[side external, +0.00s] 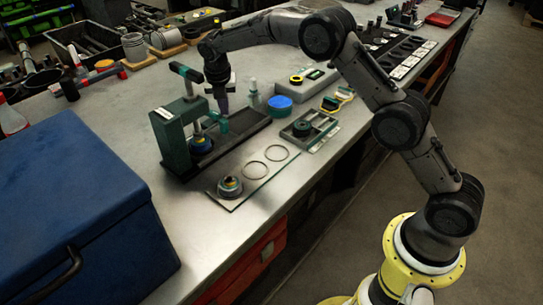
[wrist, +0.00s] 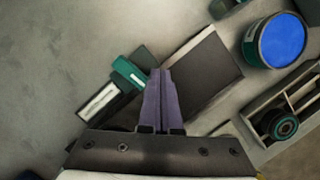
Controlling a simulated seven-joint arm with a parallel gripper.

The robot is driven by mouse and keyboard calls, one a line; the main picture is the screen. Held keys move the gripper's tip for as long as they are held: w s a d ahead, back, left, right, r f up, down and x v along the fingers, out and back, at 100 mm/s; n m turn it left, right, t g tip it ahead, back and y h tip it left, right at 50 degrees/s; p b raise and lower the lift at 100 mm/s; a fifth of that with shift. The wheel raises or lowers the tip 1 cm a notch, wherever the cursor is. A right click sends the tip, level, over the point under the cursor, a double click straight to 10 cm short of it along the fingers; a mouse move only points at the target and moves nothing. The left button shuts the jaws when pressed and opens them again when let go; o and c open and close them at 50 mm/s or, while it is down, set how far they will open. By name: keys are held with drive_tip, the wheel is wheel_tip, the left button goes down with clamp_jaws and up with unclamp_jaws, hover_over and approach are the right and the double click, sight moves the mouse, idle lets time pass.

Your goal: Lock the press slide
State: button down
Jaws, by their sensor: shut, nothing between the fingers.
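The green press (side external: 176,138) stands on the bench, with a black-handled lever (side external: 186,72) on top and a long dark bed (side external: 245,132) reaching right. A round part with a blue and yellow top (side external: 201,143) sits under its head. My gripper (side external: 223,108) points down beside the press head, its purple fingers together and empty, just above a small green piece (side external: 222,124). In the wrist view, the closed fingers (wrist: 160,75) lie right beside a green piece (wrist: 128,72) and over the dark bed (wrist: 205,72). I cannot tell whether they touch the green piece.
A blue-topped tin (side external: 279,105) and a grey divided tray (side external: 309,128) stand right of the press. A pale plate (side external: 250,178) with ring outlines lies in front, a round part (side external: 230,186) on it. A large blue case (side external: 62,210) fills the left front.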

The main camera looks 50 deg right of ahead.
drive_tip(key=shift+s+a, duration=0.3)
drive_tip(key=shift+a, duration=0.05)
idle(0.3)
drive_tip(key=shift+s+a, duration=0.15)
drive_tip(key=shift+a, duration=0.1)
drive_tip(key=shift+d, duration=0.3)
drive_tip(key=shift+r, duration=0.15)
drive_tip(key=shift+r, duration=2.9)
drive_tip(key=shift+r, duration=0.1)
drive_tip(key=shift+r, duration=1.85)
